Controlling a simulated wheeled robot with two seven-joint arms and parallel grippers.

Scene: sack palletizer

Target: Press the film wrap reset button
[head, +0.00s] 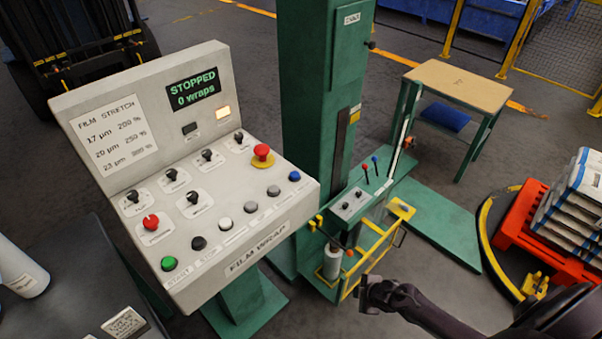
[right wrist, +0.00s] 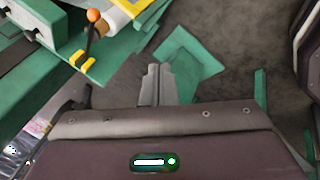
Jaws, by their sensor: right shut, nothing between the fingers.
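The film wrap control panel (head: 225,215) is a pale grey sloped console on a green post, left of centre in the head view. Its front row holds a green button (head: 169,263), a black one (head: 198,243), a white one (head: 225,223), two grey ones (head: 251,207) and a blue button (head: 294,176) at the right end. The small labels are too blurred to tell which is reset. The display (head: 193,88) reads "STOPPED 0 wraps". My right gripper (head: 370,295) is shut and empty, right of and apart from the console; its fingers show in the right wrist view (right wrist: 158,84). My left gripper is out of view.
A red mushroom button (head: 262,151) and several black knobs sit higher on the panel. The green wrapper mast (head: 318,100) and yellow-framed film carriage (head: 375,245) stand right of the console. A red pallet (head: 515,225) with stacked sacks is at far right.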

